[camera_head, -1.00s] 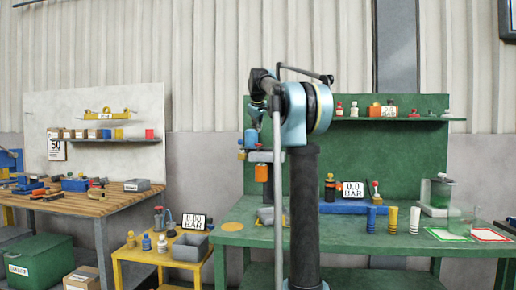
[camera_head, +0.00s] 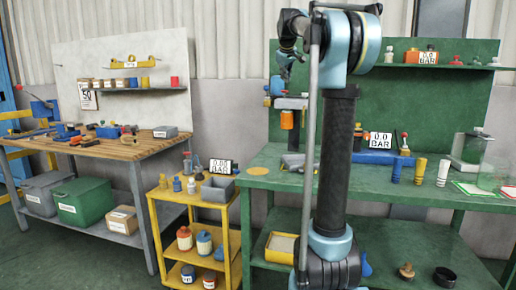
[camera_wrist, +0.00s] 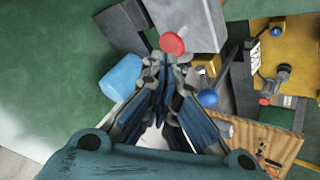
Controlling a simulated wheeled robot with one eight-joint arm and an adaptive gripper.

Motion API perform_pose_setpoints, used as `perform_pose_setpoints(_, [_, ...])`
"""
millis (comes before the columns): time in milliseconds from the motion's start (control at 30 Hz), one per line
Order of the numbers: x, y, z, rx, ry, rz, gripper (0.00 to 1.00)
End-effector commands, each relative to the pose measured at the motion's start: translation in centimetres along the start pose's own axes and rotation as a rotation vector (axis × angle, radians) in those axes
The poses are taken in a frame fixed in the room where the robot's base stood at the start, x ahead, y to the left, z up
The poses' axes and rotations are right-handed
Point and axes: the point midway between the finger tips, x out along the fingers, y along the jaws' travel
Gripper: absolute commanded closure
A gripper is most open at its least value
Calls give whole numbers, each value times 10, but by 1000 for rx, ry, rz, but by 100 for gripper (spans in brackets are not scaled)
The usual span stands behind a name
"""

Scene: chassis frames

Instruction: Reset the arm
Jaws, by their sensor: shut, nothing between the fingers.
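My arm stands at the right of centre in the head view, folded at the top. My gripper (camera_head: 284,66) hangs at the left of its upper joint, in front of the green back panel and above the green bench (camera_head: 394,184). In the wrist view the two fingers of my gripper (camera_wrist: 168,62) come together, shut and empty. Near the fingertips in that view are a red disc (camera_wrist: 172,44), a blue cylinder (camera_wrist: 121,78) and a blue ball (camera_wrist: 208,98). I cannot tell whether the fingers touch any of them.
The green bench holds a gauge sign (camera_head: 379,142), a blue block (camera_head: 376,158) and yellow and blue cylinders. A yellow cart (camera_head: 190,197) with bottles and a grey bin (camera_head: 217,188) stands left of my arm. A wooden workbench (camera_head: 112,145) is farther left. Floor shows at lower left.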

Motion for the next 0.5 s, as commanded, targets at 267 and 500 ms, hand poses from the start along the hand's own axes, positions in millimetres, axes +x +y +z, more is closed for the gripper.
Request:
perform_pose_setpoints(267, [-14,-68,102,119,-87,-63,100])
perform_pose_setpoints(500, [-19,-134,194,221,-166,-112,100])
